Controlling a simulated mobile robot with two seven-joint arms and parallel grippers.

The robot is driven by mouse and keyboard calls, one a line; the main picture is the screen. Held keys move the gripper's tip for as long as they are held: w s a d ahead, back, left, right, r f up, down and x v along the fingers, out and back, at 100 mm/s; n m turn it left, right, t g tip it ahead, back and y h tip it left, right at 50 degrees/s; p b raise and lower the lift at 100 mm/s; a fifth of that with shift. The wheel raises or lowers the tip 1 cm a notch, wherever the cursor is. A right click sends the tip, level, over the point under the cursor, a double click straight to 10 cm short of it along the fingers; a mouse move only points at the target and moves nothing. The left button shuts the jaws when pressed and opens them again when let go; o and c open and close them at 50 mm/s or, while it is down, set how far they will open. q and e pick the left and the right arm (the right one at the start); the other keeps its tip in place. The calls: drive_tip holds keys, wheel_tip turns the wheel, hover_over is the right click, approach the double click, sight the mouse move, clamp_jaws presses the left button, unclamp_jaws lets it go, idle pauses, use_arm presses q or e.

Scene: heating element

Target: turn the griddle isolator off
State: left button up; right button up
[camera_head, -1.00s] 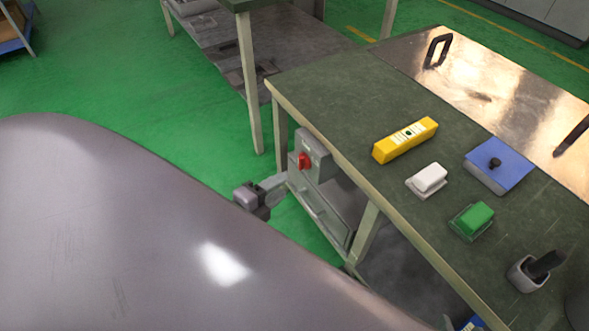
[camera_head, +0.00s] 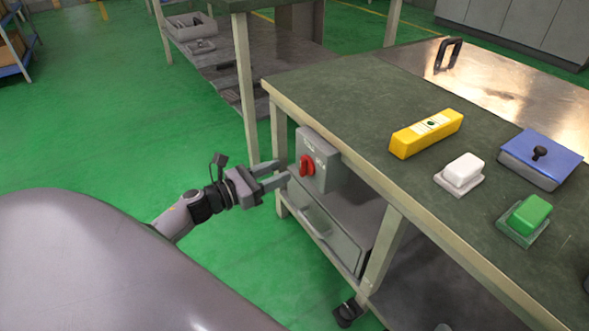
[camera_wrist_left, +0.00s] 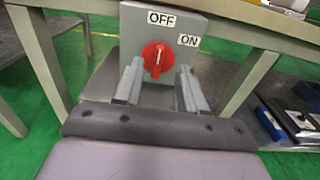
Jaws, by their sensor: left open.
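The griddle isolator is a grey box (camera_head: 318,160) with a red knob (camera_head: 307,166), mounted under the table's front edge. In the left wrist view the box (camera_wrist_left: 140,22) has an OFF label above the red knob (camera_wrist_left: 158,60) and an ON label to its upper right. The knob's white mark stands roughly upright; its exact setting is hard to tell. My left gripper (camera_head: 278,174) is open in front of the knob. In the left wrist view its two fingers (camera_wrist_left: 158,80) stand apart, lower left and lower right of the knob. Contact is not visible. My right gripper is out of view.
A drawer (camera_head: 325,228) sits below the isolator. Open green floor lies left.

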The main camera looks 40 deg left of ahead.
sight(300, 163)
use_arm(q)
drive_tip(key=shift+b+x, duration=0.45)
drive_tip(key=shift+x, duration=2.4)
clamp_jaws()
